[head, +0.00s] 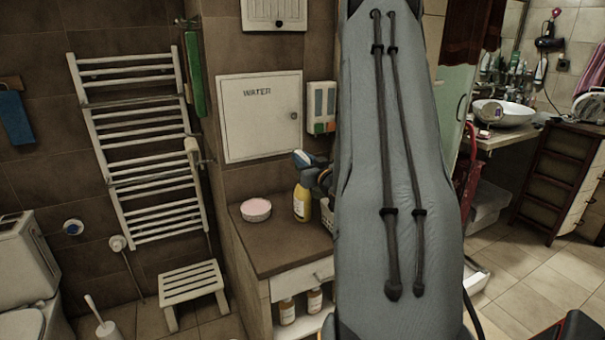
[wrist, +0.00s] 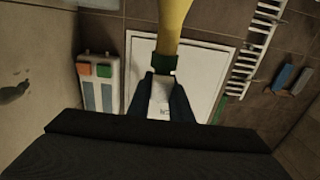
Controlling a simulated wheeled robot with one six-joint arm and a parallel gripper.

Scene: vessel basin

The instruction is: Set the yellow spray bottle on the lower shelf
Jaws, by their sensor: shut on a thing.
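The yellow body of the bottle (wrist: 173,25) runs out of that view. The lower shelf (head: 302,325) is the open space under the counter's drawer, partly hidden by my arm.
Bottles with orange-brown contents (head: 287,311) stand on the lower shelf. A pink-topped round tub (head: 256,210) sits on the counter (head: 275,250), left of the bottle. A white stool (head: 192,284) stands left of the cabinet.

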